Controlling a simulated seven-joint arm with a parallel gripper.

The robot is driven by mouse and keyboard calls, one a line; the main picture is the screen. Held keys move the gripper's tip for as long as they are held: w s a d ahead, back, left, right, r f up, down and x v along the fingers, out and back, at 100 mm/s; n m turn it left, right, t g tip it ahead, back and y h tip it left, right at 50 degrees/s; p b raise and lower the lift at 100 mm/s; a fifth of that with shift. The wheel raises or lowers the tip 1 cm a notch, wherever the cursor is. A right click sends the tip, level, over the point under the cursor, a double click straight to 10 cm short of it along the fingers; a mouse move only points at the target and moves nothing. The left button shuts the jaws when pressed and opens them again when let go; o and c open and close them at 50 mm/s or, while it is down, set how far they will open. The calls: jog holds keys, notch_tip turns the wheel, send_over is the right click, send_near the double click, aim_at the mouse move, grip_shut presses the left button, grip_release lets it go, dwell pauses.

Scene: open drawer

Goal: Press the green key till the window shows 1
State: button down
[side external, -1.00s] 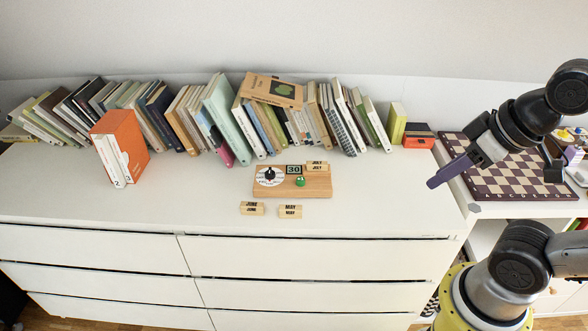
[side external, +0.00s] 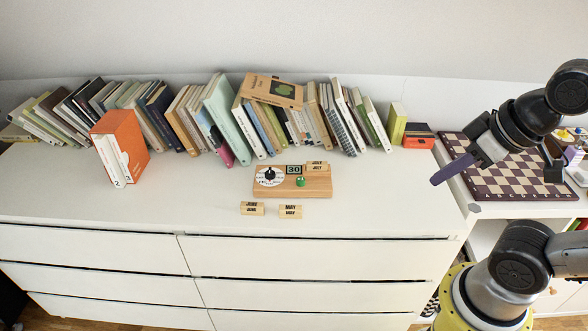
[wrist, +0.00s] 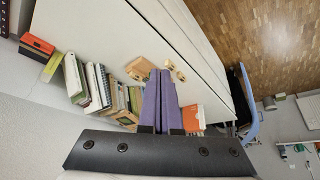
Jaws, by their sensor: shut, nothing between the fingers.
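A wooden calendar block (side external: 318,186) lies on the white dresser top. The green key (side external: 300,182) sits on its top face, below the window (side external: 293,169), which shows 30. A dial with a black knob (side external: 269,175) is at the block's left, and a JULY tile (side external: 317,167) is at its upper right. My gripper (side external: 435,182) is at the dresser's right end, well to the right of the block, raised and empty, with purple fingers shut. In the wrist view the shut fingers (wrist: 159,80) hide part of the block (wrist: 140,68).
A JUNE tile (side external: 252,208) and a MAY tile (side external: 290,211) lie in front of the block. A row of books (side external: 215,120) stands behind. An orange box file (side external: 120,147) is at left. A chessboard (side external: 510,175) is at right. The dresser top between gripper and block is clear.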

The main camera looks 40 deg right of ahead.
dwell(0.8)
jog(key=w+r+n+t, duration=0.4)
jog(key=w+r, duration=0.3)
jog(key=w, duration=0.5)
jog(key=n, duration=0.4)
send_over(304, 181)
notch_tip(304, 181, down, 19)
jog(key=shift+d+f, duration=0.1)
jog(key=shift+f, duration=0.4)
jog(key=shift+f, duration=0.1)
jog(key=shift+f, duration=4.3)
